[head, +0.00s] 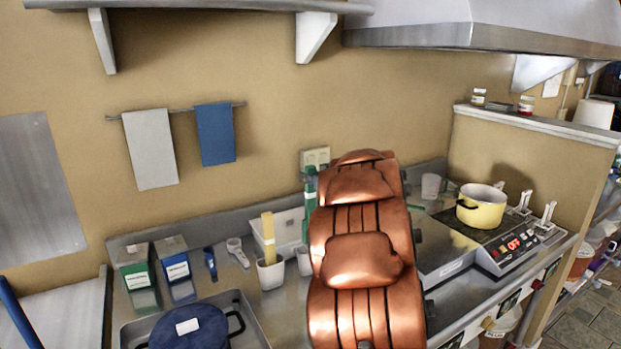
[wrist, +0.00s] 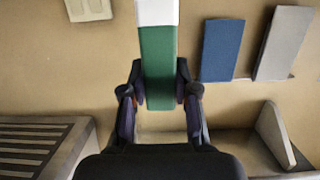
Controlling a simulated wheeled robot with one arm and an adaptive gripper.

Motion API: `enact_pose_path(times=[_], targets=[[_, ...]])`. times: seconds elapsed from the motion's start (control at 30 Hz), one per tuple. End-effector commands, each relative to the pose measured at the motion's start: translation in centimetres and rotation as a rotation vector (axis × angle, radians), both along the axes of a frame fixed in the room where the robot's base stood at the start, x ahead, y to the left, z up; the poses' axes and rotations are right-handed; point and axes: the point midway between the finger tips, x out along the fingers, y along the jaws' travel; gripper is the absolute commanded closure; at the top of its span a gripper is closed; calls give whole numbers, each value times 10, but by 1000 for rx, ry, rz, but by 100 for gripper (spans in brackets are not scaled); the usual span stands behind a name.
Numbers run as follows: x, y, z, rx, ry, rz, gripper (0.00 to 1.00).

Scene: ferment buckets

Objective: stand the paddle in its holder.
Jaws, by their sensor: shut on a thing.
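My gripper (wrist: 160,88) is shut on a green paddle (wrist: 157,60) with a white band, its two fingers on either side of the green part. In the head view the green paddle (head: 310,188) stands out just left of my copper-coloured arm, roughly upright; my gripper is mostly hidden behind the arm there. A small white cup-like holder (head: 303,263) shows below the paddle, partly covered by the arm. I cannot tell whether the paddle's lower end touches it. A yellow paddle (head: 268,236) stands in another white holder (head: 271,275) to the left.
A white bin (head: 287,228) stands behind the holders. Green and blue boxes (head: 175,265), a scoop (head: 238,252) and a blue-lidded pot (head: 190,328) are at left. A yellow pot (head: 481,206) sits on the right burner. A shelf (head: 200,5) hangs above.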

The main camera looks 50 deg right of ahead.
Motion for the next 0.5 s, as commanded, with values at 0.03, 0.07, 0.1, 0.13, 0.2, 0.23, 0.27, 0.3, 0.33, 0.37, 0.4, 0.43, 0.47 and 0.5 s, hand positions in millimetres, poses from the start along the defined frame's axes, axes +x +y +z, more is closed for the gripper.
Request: enact_pose_path(times=[0.03,0.07,0.1,0.13,0.2,0.23,0.27,0.3,0.33,0.37,0.4,0.43,0.47,0.5], targets=[[1,1,-6,-1,-1,0,100],[1,2,-8,-2,1,0,100],[2,2,-10,-3,1,1,100],[2,3,-12,-3,1,1,100],[2,3,-16,-4,1,1,100],[2,3,-18,-4,1,1,100],[2,3,-20,-4,1,1,100],[2,3,-22,-4,1,1,100],[2,3,-24,-5,1,1,100],[2,3,-26,-5,1,1,100],[2,3,-28,-4,2,1,100],[2,3,-30,-5,1,1,100],[2,3,-32,-3,2,1,100],[2,3,-34,-3,2,1,100]])
